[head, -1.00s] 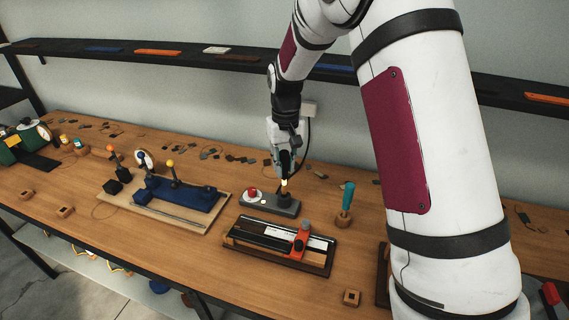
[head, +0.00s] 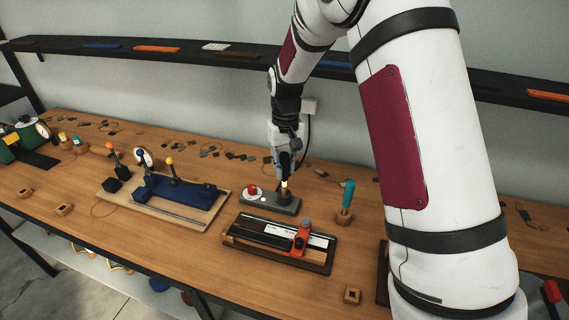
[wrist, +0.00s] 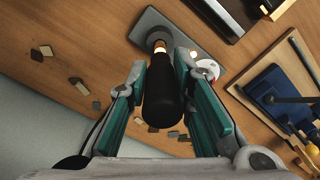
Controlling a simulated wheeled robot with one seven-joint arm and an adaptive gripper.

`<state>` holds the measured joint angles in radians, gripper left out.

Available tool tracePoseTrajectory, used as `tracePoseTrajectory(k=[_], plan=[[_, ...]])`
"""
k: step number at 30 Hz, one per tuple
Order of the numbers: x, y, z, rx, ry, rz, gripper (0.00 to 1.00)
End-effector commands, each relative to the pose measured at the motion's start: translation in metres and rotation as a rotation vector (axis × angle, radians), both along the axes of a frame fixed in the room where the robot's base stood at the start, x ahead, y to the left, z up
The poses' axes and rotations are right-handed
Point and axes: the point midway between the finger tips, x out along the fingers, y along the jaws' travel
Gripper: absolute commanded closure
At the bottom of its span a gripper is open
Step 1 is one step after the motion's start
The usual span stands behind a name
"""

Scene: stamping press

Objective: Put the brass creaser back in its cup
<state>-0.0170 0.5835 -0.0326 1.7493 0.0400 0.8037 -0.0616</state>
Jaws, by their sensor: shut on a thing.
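My gripper (wrist: 158,95) is shut on the brass creaser (wrist: 162,105), with the creaser's black handle between its teal finger pads in the wrist view. The creaser's brass part points away from the gripper, towards the dark round cup (wrist: 158,36). In the head view the brass part (head: 284,188) shows just below my gripper (head: 285,170), over the cup (head: 285,198) on a grey base. The creaser looks close to upright. Its lower end meets the cup's mouth in the picture; I cannot tell how deep it sits.
The cup's grey base (head: 262,204) also carries a red knob (head: 252,190). A teal-handled tool (head: 348,196) stands close on the right. A dark tray with an orange slider (head: 301,238) lies in front, and a blue press (head: 180,193) stands left. Small scraps lie behind.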

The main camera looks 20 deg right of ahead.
Motion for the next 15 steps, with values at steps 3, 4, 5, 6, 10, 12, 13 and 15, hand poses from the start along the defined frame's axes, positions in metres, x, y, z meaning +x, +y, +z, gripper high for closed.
tracePoseTrajectory(k=[3, 4, 5, 6, 10, 12, 13, 15], plan=[[0.000, 0.000, -0.004, 0.000, 0.001, 0.000, 1.00], [0.000, 0.000, -0.004, 0.000, 0.001, 0.000, 1.00], [0.000, 0.000, -0.005, 0.000, 0.001, 0.000, 1.00], [0.000, 0.000, -0.006, 0.000, 0.000, 0.000, 1.00], [0.000, 0.000, -0.010, 0.000, 0.000, 0.000, 1.00], [0.000, 0.000, -0.012, 0.000, 0.000, 0.000, 1.00], [0.000, 0.000, -0.013, 0.000, 0.000, 0.000, 1.00], [0.000, 0.000, -0.014, 0.000, 0.000, 0.000, 1.00]])
